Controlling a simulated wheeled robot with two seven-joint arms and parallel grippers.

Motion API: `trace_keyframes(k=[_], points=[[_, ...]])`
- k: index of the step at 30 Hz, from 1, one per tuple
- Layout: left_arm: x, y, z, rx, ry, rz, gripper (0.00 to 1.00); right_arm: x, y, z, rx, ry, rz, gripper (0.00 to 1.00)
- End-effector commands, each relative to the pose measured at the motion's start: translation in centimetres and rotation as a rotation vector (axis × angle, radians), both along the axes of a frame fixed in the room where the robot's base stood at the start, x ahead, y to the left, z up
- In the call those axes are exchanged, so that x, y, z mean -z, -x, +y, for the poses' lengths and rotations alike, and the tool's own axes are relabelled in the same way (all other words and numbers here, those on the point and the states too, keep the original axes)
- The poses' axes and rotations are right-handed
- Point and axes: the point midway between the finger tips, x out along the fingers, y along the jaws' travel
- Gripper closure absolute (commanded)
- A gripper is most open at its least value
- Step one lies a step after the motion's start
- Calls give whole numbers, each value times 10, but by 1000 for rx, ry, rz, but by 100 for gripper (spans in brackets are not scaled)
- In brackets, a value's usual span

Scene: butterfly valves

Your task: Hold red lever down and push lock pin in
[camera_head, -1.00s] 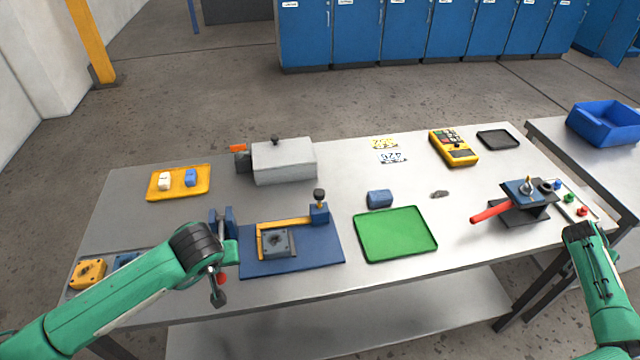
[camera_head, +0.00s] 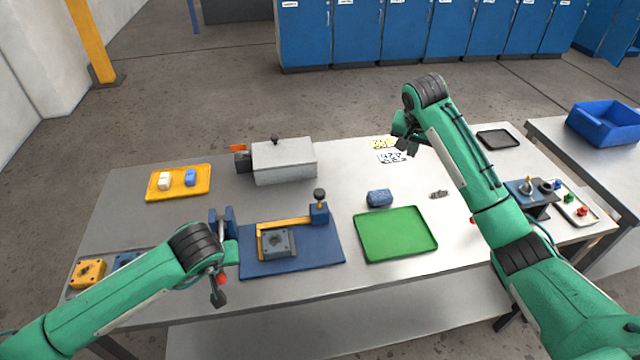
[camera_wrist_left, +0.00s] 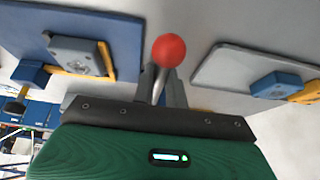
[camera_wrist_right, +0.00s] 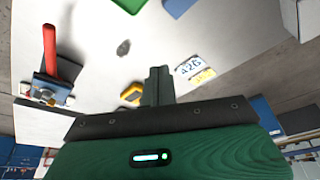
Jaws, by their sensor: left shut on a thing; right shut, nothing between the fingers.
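The lever with a red ball end (camera_head: 222,279) stands at the blue bracket (camera_head: 229,222) on the left of the blue fixture plate (camera_head: 300,262). My left gripper (camera_head: 219,285) is shut on this lever, and the red ball (camera_wrist_left: 169,50) shows just beyond the fingers in the left wrist view. A grey block (camera_head: 278,243) sits on the plate by a yellow bar (camera_head: 285,224). A black-knobbed pin (camera_head: 319,195) stands upright on a blue block (camera_head: 320,213); how deep it sits is unclear. My right gripper (camera_head: 404,147) is shut and empty above the table's back.
A grey box (camera_head: 284,163) stands behind the plate. A green tray (camera_head: 396,234) and blue block (camera_head: 379,198) lie right of it. A valve with a red handle (camera_wrist_right: 49,48) is at far right, partly behind my right arm. Label cards (camera_head: 391,157) lie at the back.

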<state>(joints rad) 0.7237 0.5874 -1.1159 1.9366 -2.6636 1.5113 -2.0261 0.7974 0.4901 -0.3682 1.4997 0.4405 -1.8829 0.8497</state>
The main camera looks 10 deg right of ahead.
Motion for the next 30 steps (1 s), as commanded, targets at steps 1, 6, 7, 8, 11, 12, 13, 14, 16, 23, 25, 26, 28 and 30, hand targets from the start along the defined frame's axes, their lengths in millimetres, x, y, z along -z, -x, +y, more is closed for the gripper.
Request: trace_keyframes(k=[1, 6, 7, 8, 11, 12, 13, 14, 16, 23, 25, 26, 28, 30], points=[[1, 1, 0, 1, 0, 3, 100, -14, -2, 46, -104, -11, -2, 100], [1, 1, 0, 0, 0, 3, 100, -46, 14, 161, -394, -19, 19, 100], [1, 1, 0, 0, 0, 3, 100, -51, 17, 176, -435, -17, 21, 100], [1, 1, 0, 0, -1, 2, 100, -54, 22, 190, -474, -15, 26, 100], [1, 0, 0, 0, -1, 2, 100, -63, 33, 221, -565, -5, 36, 100], [1, 0, 0, 0, -1, 2, 100, -66, 37, 230, -590, -2, 38, 100], [1, 0, 0, 0, -1, 2, 100, -67, 39, 234, -604, -1, 40, 100], [1, 0, 0, 0, -1, 2, 100, -67, 40, 238, -616, 0, 41, 100], [1, 0, 0, 0, -1, 2, 100, -64, 41, 242, -628, 2, 45, 100], [1, 0, 0, 0, -1, 2, 100, -31, 32, 241, -626, 3, 48, 100], [1, 0, 0, 0, -1, 2, 100, -15, 27, 240, -625, 3, 48, 100], [1, 0, 0, 0, -1, 2, 100, -9, 25, 240, -625, 3, 48, 100], [1, 0, 0, 0, -1, 1, 100, 6, 21, 240, -625, 3, 48, 100], [1, 0, 0, 0, -1, 1, 100, 19, 16, 240, -625, 3, 47, 100]])
